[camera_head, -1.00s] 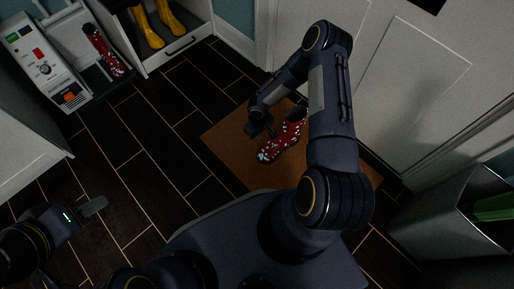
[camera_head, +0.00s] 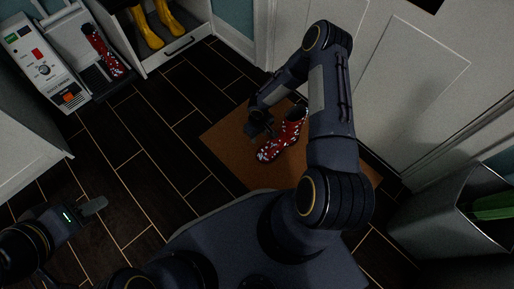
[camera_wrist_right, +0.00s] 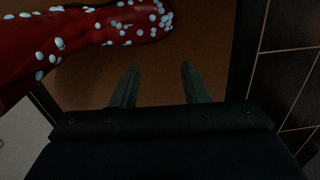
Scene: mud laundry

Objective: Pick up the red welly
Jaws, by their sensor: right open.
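A red welly (camera_head: 283,144) with pale dots is on the brown mat in the head view, partly behind my right arm. In the right wrist view the welly (camera_wrist_right: 95,32) crosses the upper left, its toe towards the top middle. My right gripper (camera_head: 262,130) is just left of the welly in the head view. In the right wrist view its two fingers (camera_wrist_right: 158,84) are apart with only mat between them, and the welly is beyond the tips. My left gripper (camera_head: 93,207) is over the floor at the lower left, away from the welly; its jaw gap is unclear.
Yellow wellies (camera_head: 158,24) are in a white cubby. The brown mat (camera_head: 232,140) lies before a white door (camera_head: 415,75). A grey bin (camera_head: 440,215) is at the right. The left-hand floor is clear.

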